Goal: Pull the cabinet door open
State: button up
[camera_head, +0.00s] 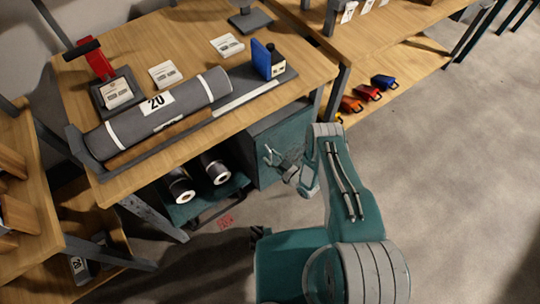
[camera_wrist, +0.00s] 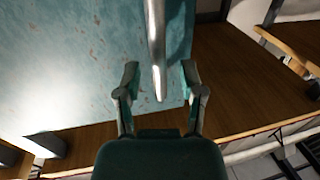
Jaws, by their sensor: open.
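The teal cabinet (camera_head: 262,137) stands under the wooden workbench, and its door looks closed. In the wrist view its door panel (camera_wrist: 75,60) fills the upper left, worn and blotchy, with a bright light patch. A grey metal handle bar (camera_wrist: 156,45) runs down from the top edge and ends between my fingers. My gripper (camera_wrist: 160,78) is open, one finger on each side of the bar, with gaps showing. In the head view my gripper (camera_head: 281,164) is in front of the cabinet; the handle is hard to make out there.
The workbench (camera_head: 185,45) holds a big grey roll (camera_head: 190,98) on a tray. Smaller rolls (camera_head: 216,168) lie on a low rack left of the cabinet. Red, orange and blue items (camera_head: 368,92) sit on a shelf at right. The floor (camera_head: 445,160) at right is clear.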

jog(key=shift+w+a, duration=0.25)
jog(key=shift+w, duration=0.05)
grip_shut()
jog(key=shift+s, duration=0.1)
